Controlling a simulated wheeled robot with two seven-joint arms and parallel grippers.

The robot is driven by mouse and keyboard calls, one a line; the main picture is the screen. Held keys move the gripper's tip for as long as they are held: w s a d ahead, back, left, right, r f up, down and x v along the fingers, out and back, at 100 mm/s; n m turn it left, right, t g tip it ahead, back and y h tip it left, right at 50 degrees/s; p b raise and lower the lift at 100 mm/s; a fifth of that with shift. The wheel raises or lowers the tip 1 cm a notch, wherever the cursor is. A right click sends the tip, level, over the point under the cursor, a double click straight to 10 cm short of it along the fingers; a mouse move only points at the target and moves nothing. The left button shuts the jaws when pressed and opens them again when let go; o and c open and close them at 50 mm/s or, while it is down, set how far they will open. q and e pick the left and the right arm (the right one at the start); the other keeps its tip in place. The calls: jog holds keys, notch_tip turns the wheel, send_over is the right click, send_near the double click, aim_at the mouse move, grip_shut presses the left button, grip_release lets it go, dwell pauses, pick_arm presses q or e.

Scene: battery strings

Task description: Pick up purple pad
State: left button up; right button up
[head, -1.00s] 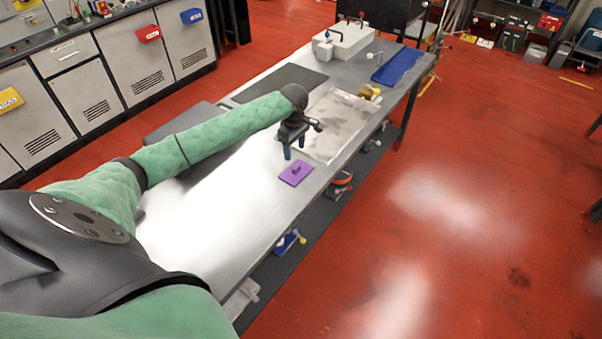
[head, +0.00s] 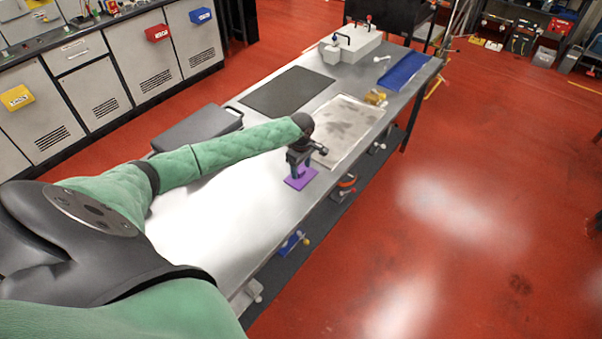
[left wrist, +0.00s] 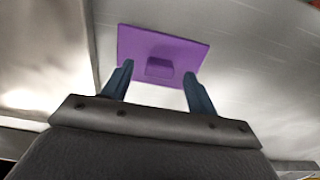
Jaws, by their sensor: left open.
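The purple pad (head: 300,181) lies flat on the metal table near its right edge in the head view. It has a small raised purple block in its middle. My left gripper (head: 297,174) is right over the pad and hides part of it. In the left wrist view the pad (left wrist: 185,52) sits beyond the two fingers, and its raised block (left wrist: 159,67) shows between the fingertips (left wrist: 160,78). The jaws are open and empty, one finger to each side of the block. I cannot tell how far the fingertips are above the pad. My right gripper is not in view.
The metal table (head: 225,235) has clear room left of the pad. A pale stained tray (head: 362,112), a dark mat (head: 270,103), a grey case (head: 197,127), a blue mat (head: 403,72) and a white box (head: 350,45) are farther back. Red floor lies to the right.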

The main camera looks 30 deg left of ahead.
pick_arm(q)
jog(key=shift+f, duration=0.5)
jog(key=c, duration=1.1)
jog(key=shift+r, duration=0.1)
